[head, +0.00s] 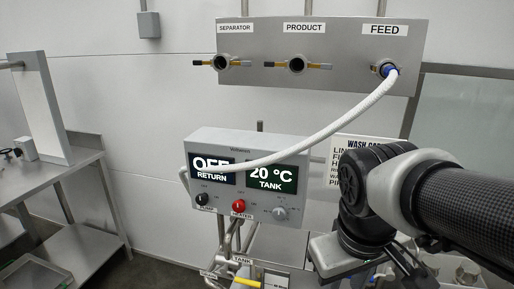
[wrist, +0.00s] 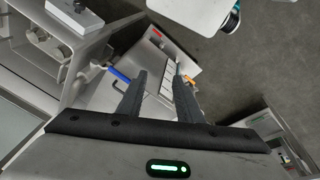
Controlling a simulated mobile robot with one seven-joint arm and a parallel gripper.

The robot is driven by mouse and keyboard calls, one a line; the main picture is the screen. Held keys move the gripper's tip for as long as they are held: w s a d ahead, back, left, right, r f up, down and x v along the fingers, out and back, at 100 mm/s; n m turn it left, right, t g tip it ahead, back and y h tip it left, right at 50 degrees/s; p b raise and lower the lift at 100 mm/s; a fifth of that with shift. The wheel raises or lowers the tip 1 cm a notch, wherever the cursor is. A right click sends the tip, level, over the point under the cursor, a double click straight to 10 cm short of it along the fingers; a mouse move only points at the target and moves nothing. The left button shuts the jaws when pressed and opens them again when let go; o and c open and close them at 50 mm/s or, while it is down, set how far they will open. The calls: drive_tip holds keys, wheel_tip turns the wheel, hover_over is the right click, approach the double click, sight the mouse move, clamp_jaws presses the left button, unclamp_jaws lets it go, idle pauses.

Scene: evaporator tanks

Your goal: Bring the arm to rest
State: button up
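My arm reaches in from the right of the head view, with its dark joint and grey wrist in front of the lower right of the scene. My gripper (wrist: 160,76) shows in the wrist view with its two dark fingers apart and nothing between them. Beyond the fingertips is a pale surface with small fittings, a blue piece (wrist: 119,74) and a red piece. I cannot tell how far the fingers are from it. In the head view the fingers are not clearly visible.
A grey control box (head: 247,170) reads OFF and 20 °C, with a red knob (head: 239,206). A white hose (head: 330,128) runs from the FEED port on the steel panel (head: 340,75) across the box front. A steel table (head: 75,240) stands left; floor shows between.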

wheel_tip(320, 180, up, 20)
drive_tip(key=m+t+p, duration=0.3)
drive_tip(key=p, duration=1.3)
drive_tip(key=shift+s+a+f+y, duration=0.15)
drive_tip(key=shift+s+a+y, duration=0.1)
drive_tip(key=shift+s+y, duration=0.15)
